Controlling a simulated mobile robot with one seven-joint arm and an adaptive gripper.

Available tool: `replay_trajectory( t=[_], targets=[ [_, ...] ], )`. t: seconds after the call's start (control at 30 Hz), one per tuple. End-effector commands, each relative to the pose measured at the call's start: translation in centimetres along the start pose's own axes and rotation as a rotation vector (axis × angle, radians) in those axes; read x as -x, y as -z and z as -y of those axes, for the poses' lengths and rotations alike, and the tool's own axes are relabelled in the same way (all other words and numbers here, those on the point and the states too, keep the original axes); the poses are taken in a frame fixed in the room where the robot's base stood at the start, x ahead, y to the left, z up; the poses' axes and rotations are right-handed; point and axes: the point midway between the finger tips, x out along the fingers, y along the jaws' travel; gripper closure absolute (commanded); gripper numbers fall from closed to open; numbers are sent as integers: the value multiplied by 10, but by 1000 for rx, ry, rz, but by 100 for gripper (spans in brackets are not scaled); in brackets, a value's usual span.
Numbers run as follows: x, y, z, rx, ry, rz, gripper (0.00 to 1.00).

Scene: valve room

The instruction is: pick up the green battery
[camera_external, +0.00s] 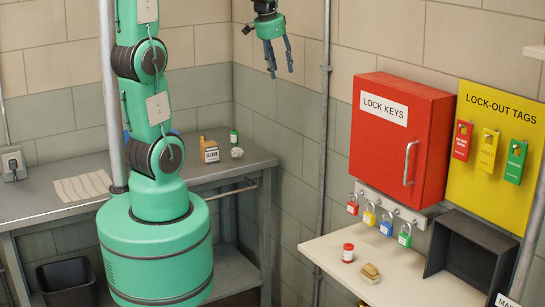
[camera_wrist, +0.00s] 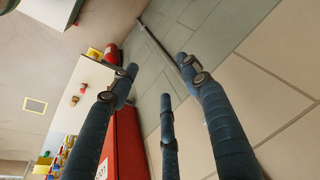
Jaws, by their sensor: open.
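A small green item with a dark top, which looks like the green battery (camera_external: 234,137), stands upright on the grey workbench (camera_external: 255,160) near the room's corner. It is small in the external view, and I cannot make it out in the wrist view. My gripper (camera_external: 279,62) hangs in the air high above and to the right of it, in front of the corner walls. Its blue fingers are spread apart with nothing between them. The fingers also show in the wrist view (camera_wrist: 160,78), apart and empty.
Beside the green item are a labelled box (camera_external: 210,152) and a pale crumpled lump (camera_external: 237,153). A striped cloth (camera_external: 82,187) lies at left. At right, a red key cabinet (camera_external: 395,135) and padlocks hang above a shelf (camera_external: 325,255) with a red jar (camera_external: 348,253). A vertical pipe (camera_external: 324,130) runs behind.

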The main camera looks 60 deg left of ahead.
Motion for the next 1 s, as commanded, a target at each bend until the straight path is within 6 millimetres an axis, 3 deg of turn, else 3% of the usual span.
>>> replay_trajectory(
  t=[0.2, 0.5, 0.77, 1.0],
  targets=[
    [-24, 24, 56, -28, -4, 44, 52],
    [-66, 42, 135, -70, -18, 97, 52],
    [-112, 44, 204, -106, -38, 139, 52],
    [-158, 33, 268, -138, -62, 174, 52]
  ],
)
